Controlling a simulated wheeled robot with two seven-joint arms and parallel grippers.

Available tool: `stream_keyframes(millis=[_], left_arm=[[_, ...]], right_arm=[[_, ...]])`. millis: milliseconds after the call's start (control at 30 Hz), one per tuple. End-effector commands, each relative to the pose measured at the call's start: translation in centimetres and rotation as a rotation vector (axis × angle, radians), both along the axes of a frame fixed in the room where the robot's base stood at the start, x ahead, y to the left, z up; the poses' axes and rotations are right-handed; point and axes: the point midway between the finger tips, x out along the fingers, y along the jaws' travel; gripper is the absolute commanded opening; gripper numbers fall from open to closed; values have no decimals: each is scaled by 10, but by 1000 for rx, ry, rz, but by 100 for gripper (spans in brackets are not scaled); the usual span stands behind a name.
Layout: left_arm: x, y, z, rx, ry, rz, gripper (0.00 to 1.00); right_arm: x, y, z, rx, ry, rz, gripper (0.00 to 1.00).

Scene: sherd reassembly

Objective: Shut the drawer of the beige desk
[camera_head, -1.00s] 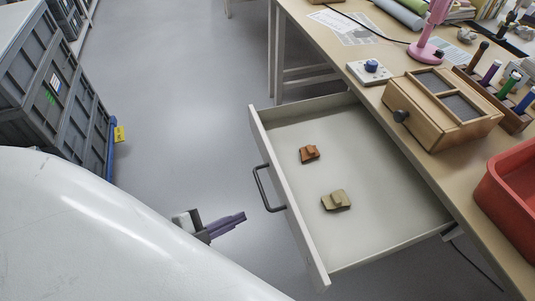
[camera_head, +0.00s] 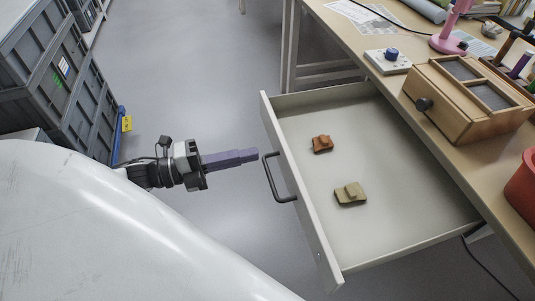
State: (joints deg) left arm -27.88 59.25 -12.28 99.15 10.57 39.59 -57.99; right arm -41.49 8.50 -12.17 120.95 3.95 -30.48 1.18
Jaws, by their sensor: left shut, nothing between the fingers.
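The beige desk (camera_head: 408,37) runs along the right side. Its drawer (camera_head: 390,217) is pulled well out to the left, with a dark bar handle (camera_head: 270,181) on its front. Inside lie an orange-brown sherd (camera_head: 322,144) and an olive-tan sherd (camera_head: 350,194), apart from each other. My left gripper (camera_head: 256,155) is shut and empty, with its purple fingers pointing right at the drawer front. The fingertips are close to the upper end of the handle; I cannot tell whether they touch it. My right gripper is not in view.
On the desk stand a wooden box (camera_head: 463,128) with a dark knob, a white device with a blue knob (camera_head: 389,60), a pink stand (camera_head: 449,42) and a red bin (camera_head: 524,188) at the edge. Grey crates (camera_head: 55,85) stand at the left. Open floor lies between.

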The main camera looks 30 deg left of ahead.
Motion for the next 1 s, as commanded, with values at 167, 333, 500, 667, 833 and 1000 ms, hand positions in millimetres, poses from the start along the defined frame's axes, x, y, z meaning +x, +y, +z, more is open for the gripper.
stream_keyframes(millis=[167, 333, 500, 667, 833, 1000], left_arm=[[24, -21, -1, -3, -3, -1, 0], [37, -32, -1, -2, 1, 0, 0], [41, -36, 0, -2, 3, 1, 0], [41, -36, 0, -2, 3, 1, 0], [41, -36, 0, -2, 3, 1, 0], [44, -35, 1, -2, 3, 13, 0]], right_arm=[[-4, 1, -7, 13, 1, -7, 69], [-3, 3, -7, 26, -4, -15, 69], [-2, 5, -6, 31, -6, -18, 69], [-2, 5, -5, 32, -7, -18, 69], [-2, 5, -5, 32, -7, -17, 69], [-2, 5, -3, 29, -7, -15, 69]])
